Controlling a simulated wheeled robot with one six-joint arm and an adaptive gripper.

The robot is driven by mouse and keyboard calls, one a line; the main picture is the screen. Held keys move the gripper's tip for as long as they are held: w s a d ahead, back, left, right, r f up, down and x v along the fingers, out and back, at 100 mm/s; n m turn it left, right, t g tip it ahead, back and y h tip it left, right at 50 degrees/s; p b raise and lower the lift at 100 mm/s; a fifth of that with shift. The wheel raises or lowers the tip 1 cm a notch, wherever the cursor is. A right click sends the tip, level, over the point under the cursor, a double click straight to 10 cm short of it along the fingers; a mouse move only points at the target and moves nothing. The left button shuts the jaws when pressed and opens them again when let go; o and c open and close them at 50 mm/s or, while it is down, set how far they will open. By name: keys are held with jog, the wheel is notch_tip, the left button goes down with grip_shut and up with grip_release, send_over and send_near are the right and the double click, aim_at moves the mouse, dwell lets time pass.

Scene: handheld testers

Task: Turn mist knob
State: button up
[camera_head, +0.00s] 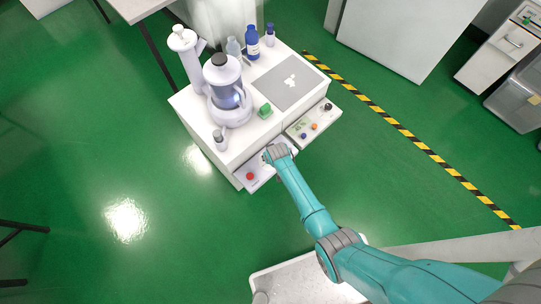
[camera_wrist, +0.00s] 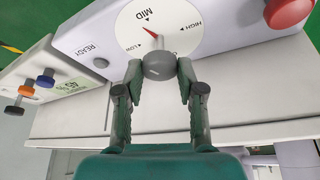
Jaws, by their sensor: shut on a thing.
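The mist knob (camera_wrist: 158,65) is a round grey knob on a white dial (camera_wrist: 200,32) marked LOW, MID and HIGH. A red pointer (camera_wrist: 150,33) at the knob points toward the MID mark. My gripper (camera_wrist: 160,69) is shut on the knob, one finger on each side. In the head view my gripper (camera_head: 277,153) is at the front control panel (camera_head: 262,172) of the white bench and hides the knob there.
A red button (camera_wrist: 287,12) sits right of the dial, with a READY label (camera_wrist: 88,50) to its left. A second panel (camera_head: 322,115) carries several small coloured knobs.

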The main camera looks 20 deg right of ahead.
jog(key=shift+a+m+h, duration=0.1)
jog(key=shift+m+h, duration=0.7)
jog(key=shift+m, duration=1.2)
jog(key=shift+g, duration=0.3)
jog(key=o, duration=1.1)
jog(key=shift+o, duration=0.2)
jog(key=shift+r, duration=0.1)
jog(key=v, duration=1.1)
jog(key=shift+s+r, duration=0.25)
jog(key=shift+r, duration=0.05)
jog(key=shift+a, duration=0.1)
